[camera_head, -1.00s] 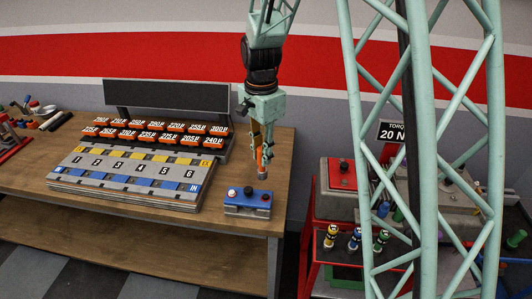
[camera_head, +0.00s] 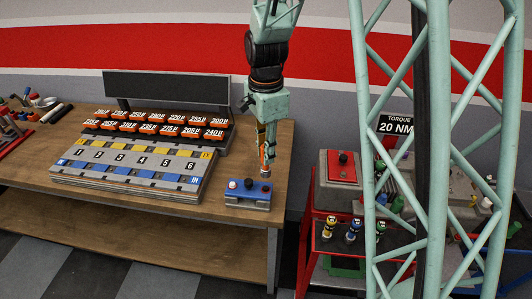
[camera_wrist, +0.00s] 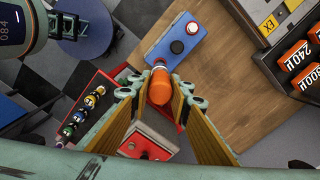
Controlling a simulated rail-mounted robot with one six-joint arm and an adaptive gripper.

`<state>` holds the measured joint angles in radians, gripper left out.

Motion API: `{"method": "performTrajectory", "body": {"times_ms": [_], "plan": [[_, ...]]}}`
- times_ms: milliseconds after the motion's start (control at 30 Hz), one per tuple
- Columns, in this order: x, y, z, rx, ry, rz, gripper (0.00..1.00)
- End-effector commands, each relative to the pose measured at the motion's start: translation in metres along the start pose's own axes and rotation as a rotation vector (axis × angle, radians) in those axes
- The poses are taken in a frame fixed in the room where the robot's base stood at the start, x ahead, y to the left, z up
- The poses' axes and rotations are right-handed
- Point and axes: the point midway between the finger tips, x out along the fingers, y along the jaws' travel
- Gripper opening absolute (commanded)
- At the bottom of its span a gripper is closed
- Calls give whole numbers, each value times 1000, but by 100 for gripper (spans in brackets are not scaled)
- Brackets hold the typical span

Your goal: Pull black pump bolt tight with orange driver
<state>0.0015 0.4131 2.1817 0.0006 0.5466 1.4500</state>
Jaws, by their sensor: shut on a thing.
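My gripper (camera_head: 267,150) is shut on the orange driver (camera_wrist: 160,88); it also shows in the wrist view (camera_wrist: 160,100). The driver hangs with its grey tip down, close to the right end of a blue block (camera_head: 248,197) on the bench. In the wrist view its tip overlaps the edge of the block (camera_wrist: 165,60); contact cannot be told. The block has a pale knob (camera_head: 232,184), a black one (camera_head: 249,190) and a dark reddish one (camera_head: 265,187). I cannot tell which is the pump bolt.
The wooden bench (camera_head: 25,175) holds a numbered slotted board (camera_head: 130,180) and a rack of orange labelled pieces (camera_head: 160,124). A red cart (camera_head: 318,232) carries small coloured containers (camera_head: 352,230). A 20 NM torque sign (camera_head: 396,124) stands behind. The floor (camera_wrist: 100,50) lies between bench and cart.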

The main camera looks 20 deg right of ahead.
Motion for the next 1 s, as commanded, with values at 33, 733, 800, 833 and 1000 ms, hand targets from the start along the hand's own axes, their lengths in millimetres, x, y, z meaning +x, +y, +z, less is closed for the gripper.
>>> {"method": "performTrajectory", "body": {"times_ms": [33, 733, 800, 833, 1000], "plan": [[0, 0, 0, 0, 0, -1, 5], [44, 0, 0, -1, 0, 0, 5], [48, 0, 0, -1, 0, 0, 5], [50, 0, 0, -1, 0, 0, 5], [55, 0, 0, -1, 0, 0, 5]]}}
